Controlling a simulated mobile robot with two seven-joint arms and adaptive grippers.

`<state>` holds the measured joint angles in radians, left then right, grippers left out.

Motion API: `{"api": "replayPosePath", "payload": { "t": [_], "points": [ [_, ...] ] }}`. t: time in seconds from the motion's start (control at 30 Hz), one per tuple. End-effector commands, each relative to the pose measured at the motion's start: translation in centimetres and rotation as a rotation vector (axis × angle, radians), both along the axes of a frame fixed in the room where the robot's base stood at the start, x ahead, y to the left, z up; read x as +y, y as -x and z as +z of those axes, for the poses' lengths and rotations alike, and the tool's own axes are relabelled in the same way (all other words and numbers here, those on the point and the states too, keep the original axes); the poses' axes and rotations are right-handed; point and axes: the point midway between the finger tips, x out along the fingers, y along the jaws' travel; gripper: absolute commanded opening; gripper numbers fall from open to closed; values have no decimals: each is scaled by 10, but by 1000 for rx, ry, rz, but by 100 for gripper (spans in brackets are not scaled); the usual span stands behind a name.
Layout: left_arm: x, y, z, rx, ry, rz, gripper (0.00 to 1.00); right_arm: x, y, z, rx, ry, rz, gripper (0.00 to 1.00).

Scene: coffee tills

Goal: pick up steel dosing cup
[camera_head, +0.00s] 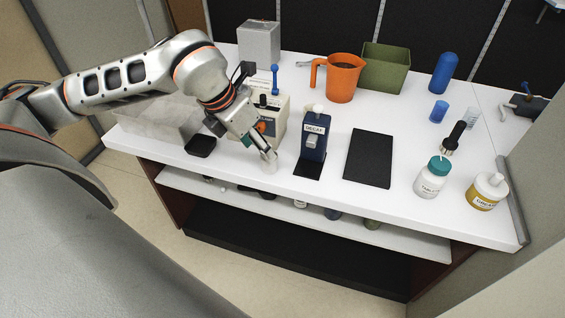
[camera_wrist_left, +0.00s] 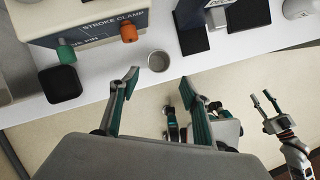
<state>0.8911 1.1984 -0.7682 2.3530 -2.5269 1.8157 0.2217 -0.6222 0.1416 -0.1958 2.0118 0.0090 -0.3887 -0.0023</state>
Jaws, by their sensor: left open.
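The steel dosing cup (camera_wrist_left: 158,61) is a small round grey cup, upright on the white counter near its front edge in the left wrist view. In the head view the cup (camera_head: 269,166) shows just below my left gripper (camera_head: 262,150), partly hidden by it. In the left wrist view my left gripper (camera_wrist_left: 158,84) is open and empty. Its two fingertips lie to either side of the cup's line, with the cup just beyond them, and I see no contact. My right gripper (camera_wrist_left: 263,99) shows at the right of the left wrist view, away from the counter, its fingers apart and empty.
The stroke clamp box (camera_wrist_left: 95,25) stands behind the cup, with a black square pad (camera_wrist_left: 60,84) to its left. The blue DECAF dispenser (camera_head: 312,140) stands to the right. A black mat (camera_head: 369,158) and white jar (camera_head: 431,180) lie farther right. The counter edge is close.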

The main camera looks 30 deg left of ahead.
Motion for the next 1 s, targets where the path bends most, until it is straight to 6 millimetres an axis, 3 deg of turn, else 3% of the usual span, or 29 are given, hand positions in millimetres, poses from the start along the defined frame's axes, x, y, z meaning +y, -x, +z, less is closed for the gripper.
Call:
{"api": "replayPosePath", "payload": {
  "t": [0.37, 0.63, 0.9, 1.0],
  "points": [
    [-2, -11, -31, 3, 0, 2, 47, 5, 9, -7, 17, -3, 6, 40],
    [-5, -25, -67, 4, 1, 0, 47, 3, 11, -10, 19, 0, 6, 40],
    [-5, -27, -70, 0, 0, -1, 47, 0, 2, -4, 2, 5, 1, 40],
    [-5, -27, -70, 0, 0, -1, 24, 0, -1, -3, -4, 4, 2, 40]
  ]
}}
